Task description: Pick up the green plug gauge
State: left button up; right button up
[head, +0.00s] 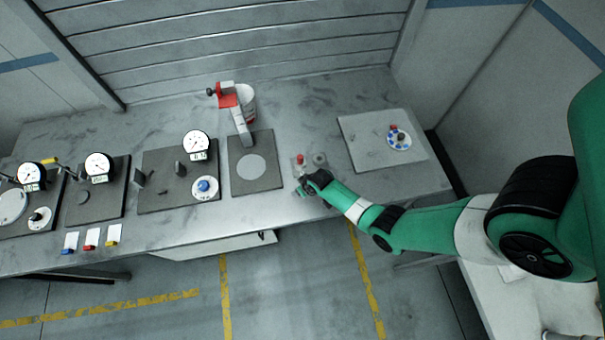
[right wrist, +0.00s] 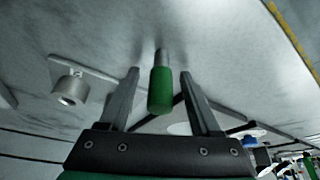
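The green plug gauge (right wrist: 160,92) has a green handle and a grey metal end, and shows in the middle of the right wrist view. My right gripper (right wrist: 160,76) is open, with one finger on each side of the gauge and a visible gap to both. In the head view my right gripper (head: 309,187) is low at the front of the bench and hides most of that spot. A small green bit there may be the gauge, but I cannot tell. My left gripper is in neither view.
A red-topped piece (head: 300,160) and a grey ring (head: 320,159) are close behind my right gripper. A grey plate with a round disc (head: 251,167) lies to the left. A pale board (head: 362,130) with a round dish (head: 398,140) is to the right.

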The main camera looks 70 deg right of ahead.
grip_shut()
dwell(0.3)
